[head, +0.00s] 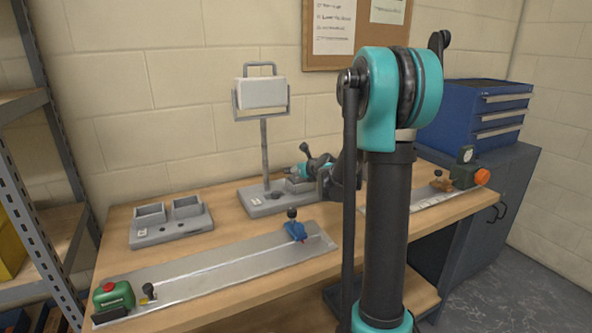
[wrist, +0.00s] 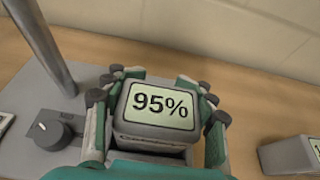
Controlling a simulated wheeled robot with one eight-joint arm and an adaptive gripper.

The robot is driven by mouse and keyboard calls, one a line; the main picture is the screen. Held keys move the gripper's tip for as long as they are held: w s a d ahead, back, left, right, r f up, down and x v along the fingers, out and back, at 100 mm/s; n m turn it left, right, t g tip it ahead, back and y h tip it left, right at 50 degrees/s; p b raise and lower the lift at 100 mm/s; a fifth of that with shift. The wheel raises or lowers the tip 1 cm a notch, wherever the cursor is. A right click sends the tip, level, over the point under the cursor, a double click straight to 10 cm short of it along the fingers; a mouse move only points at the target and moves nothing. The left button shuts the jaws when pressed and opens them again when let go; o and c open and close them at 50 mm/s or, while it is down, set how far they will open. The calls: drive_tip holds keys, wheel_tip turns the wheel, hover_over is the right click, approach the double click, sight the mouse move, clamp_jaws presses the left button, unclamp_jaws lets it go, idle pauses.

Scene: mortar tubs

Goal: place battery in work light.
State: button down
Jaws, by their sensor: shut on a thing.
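The work light stands at the back of the bench, with a grey lamp head (head: 262,93) on a pole and a flat grey base (head: 262,202). In the wrist view its base (wrist: 62,98), pole and a dark knob show at the left. My gripper (wrist: 156,102) is shut on a grey battery whose display reads 95% (wrist: 160,104). The battery is upright over the base, at a grey bay whose near wall shows below it. Whether it is fully seated I cannot tell. In the head view my gripper (head: 306,172) is at the base's right part, and the battery is hidden.
A grey two-bay holder (head: 172,224) stands at the left. A long metal plate with a rail (head: 220,266) lies in front, with a green-and-red device (head: 113,297) at its left end. Another grey block with a display (wrist: 290,155) lies right of the gripper. A blue drawer cabinet (head: 475,115) stands right.

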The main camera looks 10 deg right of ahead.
drive_tip(key=c, duration=0.5)
unclamp_jaws()
drive_tip(key=shift+f, duration=0.1)
drive_tip(key=shift+c, duration=0.2)
drive_tip(key=shift+r, duration=0.2)
drive_tip(key=v, duration=1.2)
